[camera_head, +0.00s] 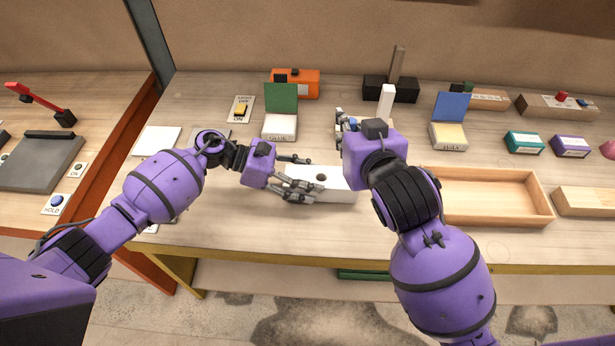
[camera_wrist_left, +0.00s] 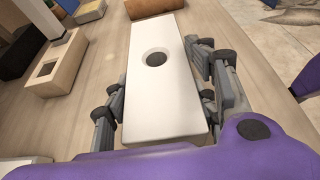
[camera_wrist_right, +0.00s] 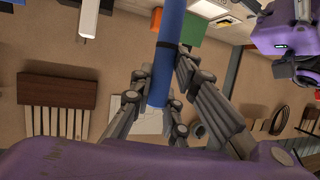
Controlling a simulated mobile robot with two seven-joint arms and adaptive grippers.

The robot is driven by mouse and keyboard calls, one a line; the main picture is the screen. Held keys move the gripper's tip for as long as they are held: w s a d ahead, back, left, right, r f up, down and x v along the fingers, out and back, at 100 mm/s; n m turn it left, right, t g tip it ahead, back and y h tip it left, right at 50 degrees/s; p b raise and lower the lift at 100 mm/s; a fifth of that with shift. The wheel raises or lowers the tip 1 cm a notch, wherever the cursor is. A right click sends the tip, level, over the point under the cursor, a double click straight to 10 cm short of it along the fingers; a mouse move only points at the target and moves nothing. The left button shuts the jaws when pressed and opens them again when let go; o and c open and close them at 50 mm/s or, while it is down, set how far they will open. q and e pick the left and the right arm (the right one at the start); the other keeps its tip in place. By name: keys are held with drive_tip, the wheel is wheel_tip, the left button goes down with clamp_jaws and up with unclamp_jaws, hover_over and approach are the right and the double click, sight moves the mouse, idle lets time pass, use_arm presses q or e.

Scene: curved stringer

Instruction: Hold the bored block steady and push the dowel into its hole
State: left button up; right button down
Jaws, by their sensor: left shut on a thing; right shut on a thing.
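The white bored block (camera_head: 338,190) lies on the bench, with its round dark hole facing up. The hole also shows in the left wrist view, near the far end of the block (camera_wrist_left: 165,100). My left gripper (camera_head: 298,182) is shut across the block's sides. My right gripper (camera_head: 346,122) is behind and above the block in the head view, partly hidden by its own wrist. In the right wrist view it is shut on the blue dowel (camera_wrist_right: 168,55), which has a dark band. The dowel is apart from the hole, and little of it shows in the head view.
A wooden tray (camera_head: 490,218) stands to the right. Behind are a green-lidded box (camera_head: 280,128), an orange box (camera_head: 302,82), a blue-lidded box (camera_head: 449,136) and a white post (camera_head: 386,98). A wooden piece with a square opening (camera_wrist_left: 55,66) stands near the block.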

use_arm(q)
drive_tip(key=shift+f, duration=0.45)
idle(0.3)
drive_tip(key=o, duration=1.5)
drive_tip(key=shift+c, duration=0.2)
drive_tip(key=c, duration=1.1)
drive_tip(key=shift+f, duration=0.1)
use_arm(e)
drive_tip(key=a+f, duration=0.5)
drive_tip(key=f, duration=0.2)
drive_tip(key=shift+f, duration=0.15)
